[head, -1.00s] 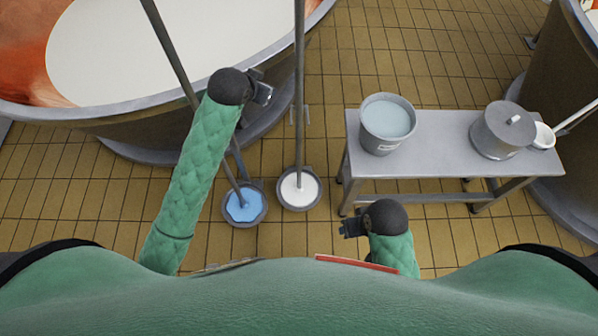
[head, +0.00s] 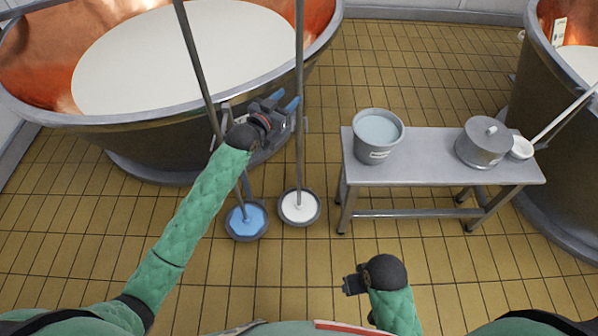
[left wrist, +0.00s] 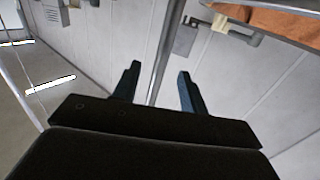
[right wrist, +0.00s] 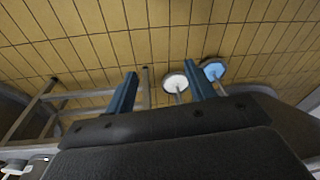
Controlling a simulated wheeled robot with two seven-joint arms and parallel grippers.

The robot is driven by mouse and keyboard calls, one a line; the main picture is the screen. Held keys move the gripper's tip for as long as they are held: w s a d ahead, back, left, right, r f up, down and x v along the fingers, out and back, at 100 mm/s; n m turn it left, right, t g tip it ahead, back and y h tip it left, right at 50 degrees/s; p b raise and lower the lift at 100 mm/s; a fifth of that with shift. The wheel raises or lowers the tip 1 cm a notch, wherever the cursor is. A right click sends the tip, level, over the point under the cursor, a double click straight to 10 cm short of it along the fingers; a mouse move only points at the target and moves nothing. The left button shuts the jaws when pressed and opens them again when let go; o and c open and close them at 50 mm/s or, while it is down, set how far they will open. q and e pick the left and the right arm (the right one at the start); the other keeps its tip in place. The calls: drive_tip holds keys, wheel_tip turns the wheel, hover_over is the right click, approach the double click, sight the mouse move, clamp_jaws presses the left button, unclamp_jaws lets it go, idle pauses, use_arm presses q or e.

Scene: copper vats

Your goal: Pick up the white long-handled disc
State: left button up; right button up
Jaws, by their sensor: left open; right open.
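The white long-handled disc (head: 297,208) stands on the floor in a grey rim, its grey handle rising nearly upright. It also shows in the right wrist view (right wrist: 174,84). My left gripper (head: 291,112) is open beside the handle, partway up. In the left wrist view a grey pole (left wrist: 166,55) runs between the spread fingers (left wrist: 157,82), apparently that handle. I cannot tell if they touch it. My right gripper (head: 350,284) is open and empty, low near my body, well away from the disc. Its fingers (right wrist: 161,88) also show in the right wrist view.
A blue long-handled disc (head: 246,220) stands just left, its tilted handle passing behind my left wrist. A large copper vat (head: 150,130) is behind. A bench (head: 430,172) at right holds a bucket (head: 378,145), a lidded pot (head: 480,150) and a white ladle (head: 521,149).

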sight(297, 88)
use_arm(q)
drive_tip(key=shift+w+d+r, duration=0.25)
drive_tip(key=shift+d+r, duration=0.1)
drive_tip(key=shift+r, duration=0.1)
drive_tip(key=shift+w+d+p, duration=0.2)
drive_tip(key=shift+w+p, duration=0.1)
drive_tip(key=shift+w, duration=0.05)
drive_tip(key=shift+w+d+f, duration=0.25)
drive_tip(key=shift+w+f, duration=0.1)
drive_tip(key=shift+w, duration=0.2)
drive_tip(key=x, duration=0.1)
drive_tip(key=p+x, duration=0.1)
drive_tip(key=x, duration=0.1)
drive_tip(key=p+x, duration=0.1)
drive_tip(key=shift+w+f, duration=0.4)
drive_tip(key=shift+w, duration=0.05)
use_arm(e)
wheel_tip(297, 88, down, 11)
drive_tip(key=shift+w+f, duration=0.15)
drive_tip(key=shift+w, duration=0.25)
use_arm(q)
clamp_jaws()
drive_tip(key=shift+r, duration=0.1)
